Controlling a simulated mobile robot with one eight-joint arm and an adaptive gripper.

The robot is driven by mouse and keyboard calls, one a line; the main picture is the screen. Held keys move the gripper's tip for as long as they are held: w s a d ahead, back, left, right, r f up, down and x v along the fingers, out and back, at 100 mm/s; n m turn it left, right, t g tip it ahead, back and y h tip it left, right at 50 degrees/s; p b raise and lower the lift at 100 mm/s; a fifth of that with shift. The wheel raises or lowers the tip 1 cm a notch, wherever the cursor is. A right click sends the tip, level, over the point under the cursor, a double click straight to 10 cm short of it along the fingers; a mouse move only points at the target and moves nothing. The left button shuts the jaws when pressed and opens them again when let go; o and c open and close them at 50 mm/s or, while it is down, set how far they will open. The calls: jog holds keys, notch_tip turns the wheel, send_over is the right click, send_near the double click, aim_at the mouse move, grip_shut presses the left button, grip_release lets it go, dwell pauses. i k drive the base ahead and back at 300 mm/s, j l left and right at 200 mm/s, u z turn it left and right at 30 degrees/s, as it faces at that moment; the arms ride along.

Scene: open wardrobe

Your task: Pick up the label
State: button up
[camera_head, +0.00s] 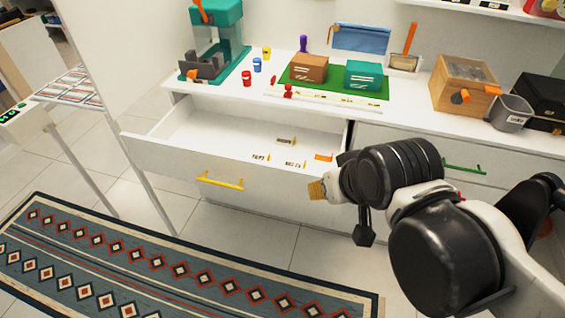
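An open white drawer (250,170) with a yellow handle (220,181) holds several small label-like pieces. One pale piece with dark marks (285,140) lies towards the back. Two more, a left one (260,157) and a middle one (293,163), lie nearer the front. A flat orange piece (323,157) lies at the right. I cannot tell which is the label. My gripper (328,190) is by the drawer's front right corner, in front of the orange piece in the picture. A small tan patch shows at its tip; I cannot tell whether it is held. Its fingers are unclear.
The counter above carries a green board (337,86) with a brown box (310,67) and a teal box (362,75). A teal machine (216,45) and small coloured cups stand left. A wooden box (463,84) stands right. A patterned rug (170,265) covers the front floor.

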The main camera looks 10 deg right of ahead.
aim_at(259, 156)
jog(key=i+l+u, duration=0.15)
jog(key=i+l, duration=0.25)
jog(key=i+l+u, duration=0.1)
jog(key=i+l, duration=0.3)
jog(key=l, duration=0.25)
